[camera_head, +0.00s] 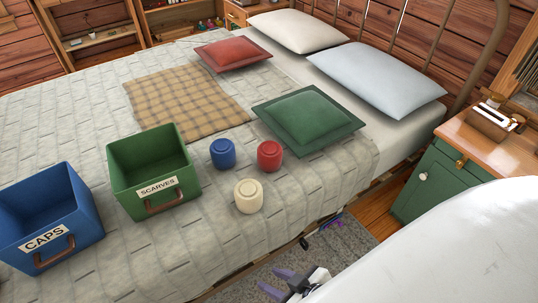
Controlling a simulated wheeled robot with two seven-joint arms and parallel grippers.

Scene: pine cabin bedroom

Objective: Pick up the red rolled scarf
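The red rolled scarf (269,155) is a short, upright red roll on the quilted bed, near its front edge. A blue roll (222,153) stands just left of it, and a cream roll (248,196) stands nearer to me. My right gripper (268,278) is low at the bottom of the view, beyond the bed's edge and well short of the red roll. Its two purple fingers are apart with nothing between them. My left gripper does not show.
A green SCARVES bin (153,172) and a blue CAPS bin (45,218) stand on the bed at left. A green cushion (306,118) lies close behind the red roll. A green nightstand (440,180) is at right. My white arm fills the lower right.

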